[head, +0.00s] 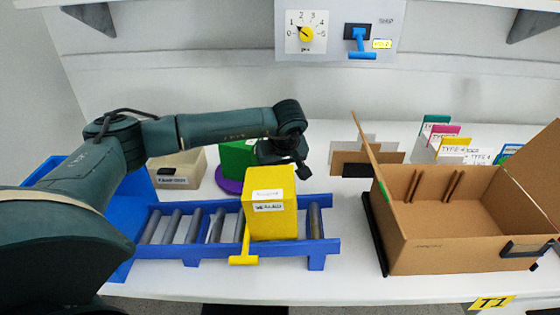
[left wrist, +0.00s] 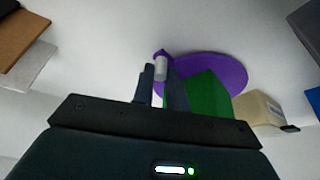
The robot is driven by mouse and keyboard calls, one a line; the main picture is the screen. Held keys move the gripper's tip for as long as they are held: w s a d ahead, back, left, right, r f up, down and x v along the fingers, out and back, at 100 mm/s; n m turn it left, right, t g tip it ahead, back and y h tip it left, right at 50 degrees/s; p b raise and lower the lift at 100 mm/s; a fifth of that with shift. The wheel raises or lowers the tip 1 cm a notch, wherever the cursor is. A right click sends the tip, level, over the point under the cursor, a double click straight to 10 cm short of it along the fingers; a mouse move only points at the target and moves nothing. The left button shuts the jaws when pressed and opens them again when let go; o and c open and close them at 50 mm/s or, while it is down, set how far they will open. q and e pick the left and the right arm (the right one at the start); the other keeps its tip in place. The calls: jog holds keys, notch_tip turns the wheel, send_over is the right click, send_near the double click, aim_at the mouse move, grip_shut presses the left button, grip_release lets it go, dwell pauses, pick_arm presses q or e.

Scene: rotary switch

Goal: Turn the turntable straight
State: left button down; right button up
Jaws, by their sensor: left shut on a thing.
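The turntable is a purple disc (head: 228,184), mostly hidden in the head view behind the yellow box and under a green box (head: 237,154). It shows more fully in the left wrist view (left wrist: 232,70), with the green box (left wrist: 208,95) standing on it. A short pale grey handle (left wrist: 160,69) rises from a purple tab at its edge. My left gripper (head: 296,168) reaches down at the turntable's right, behind the yellow box. In the left wrist view its fingers (left wrist: 160,85) are shut on the handle. My right gripper is out of view.
A yellow box (head: 270,205) sits on a blue roller conveyor (head: 190,250) in front. A beige box (head: 180,170) stands left of the turntable. An open cardboard box (head: 450,240) is at right. A dial (head: 306,33) and blue lever (head: 360,40) are on the wall panel.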

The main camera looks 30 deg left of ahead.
pick_arm(q)
jog(key=shift+s+d+r, duration=0.1)
jog(key=shift+s, duration=0.5)
jog(key=shift+w, duration=0.1)
jog(key=c, duration=1.4)
grip_release()
jog(key=v, duration=1.3)
jog(key=shift+c, duration=0.3)
